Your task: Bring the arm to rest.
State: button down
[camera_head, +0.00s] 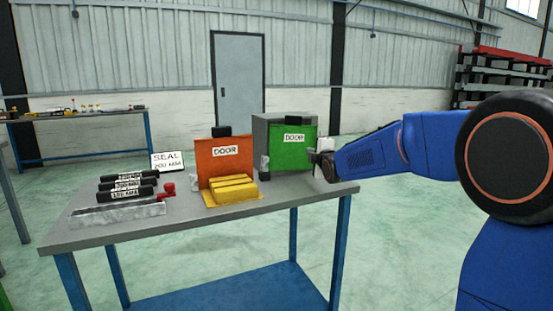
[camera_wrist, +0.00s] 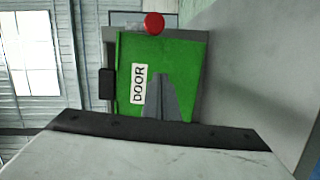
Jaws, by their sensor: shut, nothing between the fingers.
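My blue arm comes in from the right in the head view and reaches left over the table's right end. My gripper (camera_head: 318,157) is at the right edge of the green door (camera_head: 290,149), above the table (camera_head: 264,216). I cannot tell from the head view whether it touches the door. In the wrist view the green door (camera_wrist: 190,65), with its DOOR label, fills the middle. My gripper (camera_wrist: 160,77) shows there as a grey wedge in front of the door, shut and holding nothing.
An orange door (camera_head: 217,170) stands beside yellow bars (camera_head: 234,190) on the table. Black labelled bars (camera_head: 127,184), a red knob (camera_head: 168,187) and a SEAL sign (camera_head: 167,161) are at the left. A grey cabinet (camera_head: 262,127) backs the green door. Open floor lies right of the table.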

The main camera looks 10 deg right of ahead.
jog(key=s+d+f+m+g, duration=0.2)
jog(key=s+f+m+g, duration=0.2)
jog(key=s, duration=1.5)
jog(key=s+d+f+m+g+h, duration=0.1)
jog(key=s+f+m+g, duration=0.3)
jog(key=s, duration=1.5)
jog(key=s+d+f+m+g, duration=0.3)
jog(key=s+f+m, duration=0.7)
jog(key=s, duration=0.9)
notch_tip(320, 180, down, 3)
jog(key=shift+f+g+h, duration=0.2)
jog(key=shift+g+h, duration=0.2)
jog(key=shift+g, duration=0.1)
